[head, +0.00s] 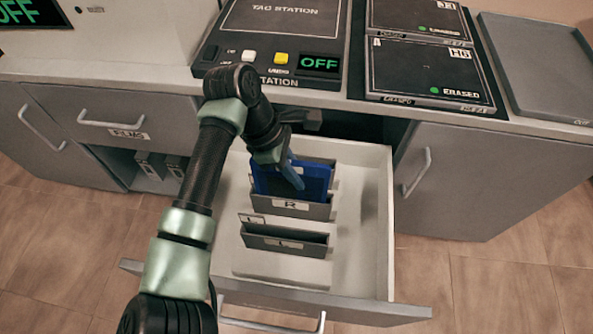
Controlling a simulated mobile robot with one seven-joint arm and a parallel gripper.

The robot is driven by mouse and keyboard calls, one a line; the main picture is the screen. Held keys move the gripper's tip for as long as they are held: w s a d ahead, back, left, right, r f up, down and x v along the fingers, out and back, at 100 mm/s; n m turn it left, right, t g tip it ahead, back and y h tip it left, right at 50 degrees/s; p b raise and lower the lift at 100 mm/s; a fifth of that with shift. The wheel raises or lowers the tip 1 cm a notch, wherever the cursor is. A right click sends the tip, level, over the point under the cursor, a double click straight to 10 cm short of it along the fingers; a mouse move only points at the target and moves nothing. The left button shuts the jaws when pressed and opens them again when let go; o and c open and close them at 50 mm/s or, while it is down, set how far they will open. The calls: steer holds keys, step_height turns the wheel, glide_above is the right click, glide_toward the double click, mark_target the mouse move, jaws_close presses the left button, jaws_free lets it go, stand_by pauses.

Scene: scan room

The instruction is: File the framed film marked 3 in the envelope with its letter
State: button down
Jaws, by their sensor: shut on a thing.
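A blue framed film (265,182) stands upright in the open drawer, at the grey envelope marked R (318,211). Its lower edge is hidden behind that envelope's front wall. No number is readable on it. My gripper (295,176) reaches down from the back left and is shut on the film's upper part. The arm and fingers hide part of the film. A second grey envelope (258,241), with a label that looks like L, stands nearer the drawer front and shows no film above its rim.
The drawer (377,220) is pulled out, with bare floor inside around the envelopes. The counter behind holds a tag station (285,18) reading OFF, black panels marked ERASED (415,70) and an empty grey tray (540,65). Cabinet doors flank the drawer.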

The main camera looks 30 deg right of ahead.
steer(key=shift+f+b, duration=1.75)
steer(key=shift+f, duration=0.55)
steer(key=c, duration=0.8)
jaws_free()
steer(key=shift+c, duration=0.2)
steer(key=p+v, duration=0.3)
steer(key=v, duration=1)
steer(key=shift+r, duration=0.1)
steer(key=shift+r+p, duration=1.9)
steer(key=shift+r, duration=1)
